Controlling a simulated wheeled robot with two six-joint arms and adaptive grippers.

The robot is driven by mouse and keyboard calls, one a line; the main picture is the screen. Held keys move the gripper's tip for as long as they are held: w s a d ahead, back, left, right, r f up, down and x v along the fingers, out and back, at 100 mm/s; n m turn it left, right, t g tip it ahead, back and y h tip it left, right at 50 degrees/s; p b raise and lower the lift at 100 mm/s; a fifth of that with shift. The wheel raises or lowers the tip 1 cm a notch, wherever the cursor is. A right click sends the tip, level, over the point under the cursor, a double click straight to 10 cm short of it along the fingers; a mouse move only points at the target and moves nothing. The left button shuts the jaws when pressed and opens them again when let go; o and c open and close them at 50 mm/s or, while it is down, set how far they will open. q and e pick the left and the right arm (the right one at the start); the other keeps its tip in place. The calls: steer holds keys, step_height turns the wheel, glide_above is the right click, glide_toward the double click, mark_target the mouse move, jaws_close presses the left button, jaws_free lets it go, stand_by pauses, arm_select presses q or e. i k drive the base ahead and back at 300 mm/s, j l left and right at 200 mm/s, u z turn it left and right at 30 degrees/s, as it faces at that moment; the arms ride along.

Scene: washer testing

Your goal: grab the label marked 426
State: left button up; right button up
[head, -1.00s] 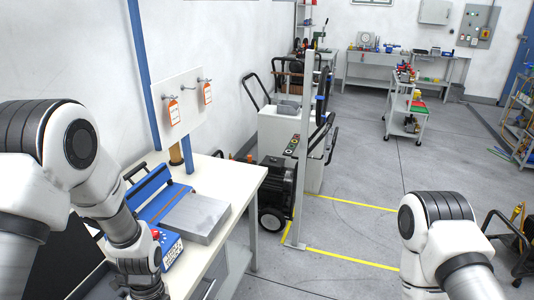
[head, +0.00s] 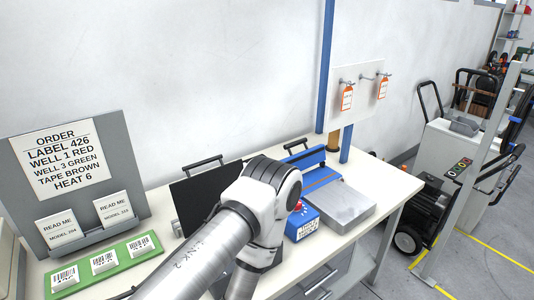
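Three small white labels with dark print (head: 65,279), (head: 103,262) and (head: 140,245) lie in a row on a green tray (head: 85,281) at the lower left in the head view. Two orange-and-white tags (head: 347,98) and (head: 383,88) hang from hooks on a white board (head: 362,118). The print on labels and tags is too small to read, so I cannot tell which bears 426. My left arm reaches up from the bottom and bends down over the bench; its gripper is out of view. My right gripper is out of view.
A grey order board (head: 73,172) reads "LABEL 426", with two "READ ME" cards below it. A blue device with a grey plate (head: 338,203) and a black panel (head: 197,205) stand on the bench (head: 392,184). A blue post (head: 325,80) rises at its back.

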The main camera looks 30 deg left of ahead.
mark_target(60, 281)
steer(key=u, duration=2.65)
steer(key=z, duration=0.25)
